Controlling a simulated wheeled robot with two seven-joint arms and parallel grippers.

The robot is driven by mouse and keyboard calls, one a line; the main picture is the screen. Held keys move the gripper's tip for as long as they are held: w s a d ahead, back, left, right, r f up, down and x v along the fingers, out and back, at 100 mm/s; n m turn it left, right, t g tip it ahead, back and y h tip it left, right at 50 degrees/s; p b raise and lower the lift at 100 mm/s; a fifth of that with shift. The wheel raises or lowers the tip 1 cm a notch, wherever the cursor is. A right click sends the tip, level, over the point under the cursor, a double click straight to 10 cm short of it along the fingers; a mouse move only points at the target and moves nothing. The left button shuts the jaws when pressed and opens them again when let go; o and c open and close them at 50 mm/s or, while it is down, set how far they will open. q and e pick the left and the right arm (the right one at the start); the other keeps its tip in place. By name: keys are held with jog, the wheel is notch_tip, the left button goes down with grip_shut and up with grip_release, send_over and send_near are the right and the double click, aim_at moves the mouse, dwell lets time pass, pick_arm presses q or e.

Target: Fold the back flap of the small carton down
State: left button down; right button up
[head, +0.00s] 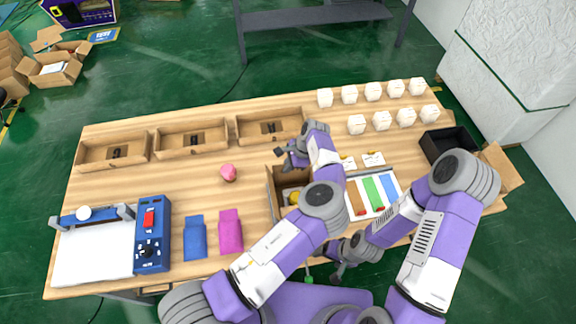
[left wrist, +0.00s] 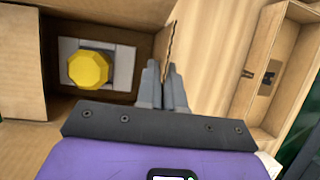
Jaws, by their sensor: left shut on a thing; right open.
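The small carton (head: 271,196) stands open on the table in the head view, partly hidden by my left arm. In the left wrist view the carton (left wrist: 28,70) holds a yellow-capped thing (left wrist: 88,69) in a grey insert (left wrist: 124,66). The back flap (left wrist: 171,42) shows nearly edge-on and stands up from the carton's rim. My left gripper (left wrist: 165,88) is shut on this flap at the carton's back side; it also shows in the head view (head: 284,153). My right gripper (head: 338,277) is open and low by the table's front edge, away from the carton.
Three brown trays (head: 193,139) line the back left. A pink object (head: 228,172), blue pouch (head: 195,238) and magenta pouch (head: 230,232) lie left of the carton. A tray with coloured strips (head: 401,185) stands right. Several white boxes (head: 373,92) and a black bin (head: 447,145) are farther right.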

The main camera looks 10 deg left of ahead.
pick_arm(q)
jog(key=shift+s+d+t, duration=0.1)
jog(key=shift+t, duration=0.2)
jog(key=shift+s+d+f+n+t+y+b, duration=0.15)
jog(key=shift+s+n+t+y+b, duration=0.15)
jog(key=shift+t+b, duration=0.7)
jog(key=shift+s+f+n+t+y+b, duration=0.15)
jog(key=shift+s+t+y+b, duration=0.25)
jog(key=shift+t+b, duration=0.55)
jog(key=shift+s+d+f+n+t+y+b, duration=0.15)
jog(key=shift+s+n+t+y+b, duration=0.2)
jog(key=shift+t+b, duration=0.6)
jog(key=shift+w, duration=0.15)
jog(key=c, duration=1.3)
grip_release()
jog(key=shift+c, duration=0.2)
